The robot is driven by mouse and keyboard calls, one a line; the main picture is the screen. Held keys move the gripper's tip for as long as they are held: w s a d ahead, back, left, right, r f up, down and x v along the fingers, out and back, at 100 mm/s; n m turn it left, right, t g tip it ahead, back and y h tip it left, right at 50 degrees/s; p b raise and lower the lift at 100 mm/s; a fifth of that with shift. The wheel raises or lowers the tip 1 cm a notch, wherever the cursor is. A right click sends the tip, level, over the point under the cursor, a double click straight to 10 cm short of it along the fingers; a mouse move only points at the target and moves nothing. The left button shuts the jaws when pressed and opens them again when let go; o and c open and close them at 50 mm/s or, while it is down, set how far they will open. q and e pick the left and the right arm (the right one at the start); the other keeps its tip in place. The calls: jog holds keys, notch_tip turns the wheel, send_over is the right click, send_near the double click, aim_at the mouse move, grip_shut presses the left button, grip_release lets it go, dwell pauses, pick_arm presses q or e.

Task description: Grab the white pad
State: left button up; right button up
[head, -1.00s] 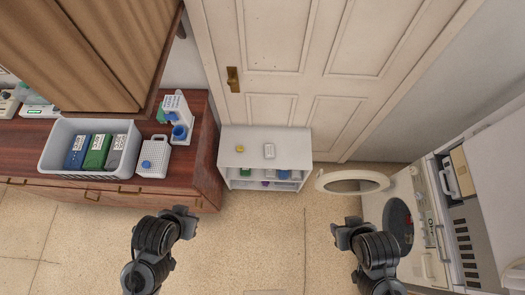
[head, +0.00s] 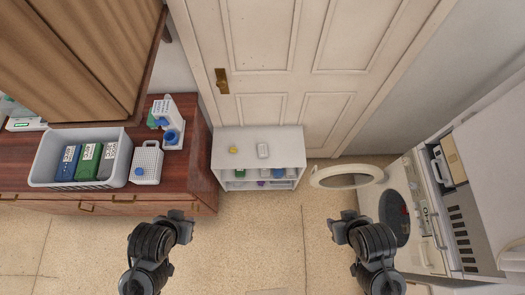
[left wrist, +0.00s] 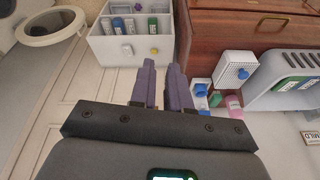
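A small white pad-like block (head: 262,150) with faint marks lies on top of the low white cabinet (head: 226,147), right of a small yellow object (head: 233,150). My left gripper (head: 187,224) is over the floor in front of the dresser, well apart from the block. In the left wrist view its two fingers (left wrist: 163,69) have a narrow gap between them with nothing in it. My right gripper (head: 341,227) is over the floor in front of the washing machine, apart from everything; its finger opening is too small to make out.
The wooden dresser (head: 27,169) at left carries a grey basket (head: 45,158) of labelled packs, a white jug with blue cap (head: 148,163) and a white dispenser (head: 166,118). A washing machine's round door (head: 346,176) stands open right of the cabinet. Floor in front is clear.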

pick_arm(q)
jog(key=o, duration=1.4)
jog(key=shift+d, duration=0.1)
